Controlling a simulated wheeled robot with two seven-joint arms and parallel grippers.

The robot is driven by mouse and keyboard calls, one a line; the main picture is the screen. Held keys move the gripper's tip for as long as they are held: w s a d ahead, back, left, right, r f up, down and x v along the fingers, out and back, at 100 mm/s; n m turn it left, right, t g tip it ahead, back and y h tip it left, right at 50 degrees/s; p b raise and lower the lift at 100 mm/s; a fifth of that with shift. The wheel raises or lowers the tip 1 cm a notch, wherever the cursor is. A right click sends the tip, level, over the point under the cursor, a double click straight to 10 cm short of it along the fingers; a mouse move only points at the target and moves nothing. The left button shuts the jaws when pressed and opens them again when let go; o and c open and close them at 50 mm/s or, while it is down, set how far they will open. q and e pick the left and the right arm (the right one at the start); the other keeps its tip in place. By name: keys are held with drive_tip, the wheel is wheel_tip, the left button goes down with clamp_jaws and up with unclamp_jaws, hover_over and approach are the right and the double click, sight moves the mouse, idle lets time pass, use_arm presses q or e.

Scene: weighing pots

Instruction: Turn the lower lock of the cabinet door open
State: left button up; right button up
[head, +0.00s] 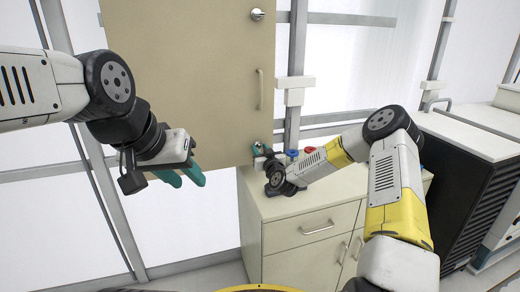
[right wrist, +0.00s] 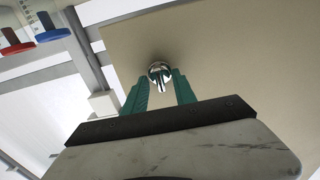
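The beige cabinet door (head: 190,70) hangs in the upper middle of the head view. Its lower lock (right wrist: 159,74) is a round silver knob with a narrow turn piece, seen in the right wrist view; in the head view my right gripper largely covers it. My right gripper (head: 258,150) is at the door's lower right corner. In the right wrist view its teal fingers (right wrist: 160,88) stand apart on either side of the knob; I cannot tell if they touch it. My left gripper (head: 184,178) is open and empty, left of the door's lower part.
The upper lock (head: 257,14) and a vertical handle (head: 260,90) are on the door's right side. A beige drawer cabinet (head: 310,232) stands below my right arm. Blue (right wrist: 53,35) and red (right wrist: 18,48) knobs are near the right gripper. A grey post (head: 296,60) stands right of the door.

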drive_tip(key=shift+c, duration=0.4)
clamp_jaws()
drive_tip(key=shift+m, duration=0.4)
drive_tip(key=m, duration=0.3)
drive_tip(key=shift+m, duration=0.4)
drive_tip(key=m, duration=0.4)
drive_tip(key=shift+d+f, duration=0.1)
drive_tip(key=m, duration=0.9)
drive_tip(key=shift+w+f, duration=0.1)
drive_tip(key=shift+f, duration=0.05)
drive_tip(key=shift+m, duration=0.3)
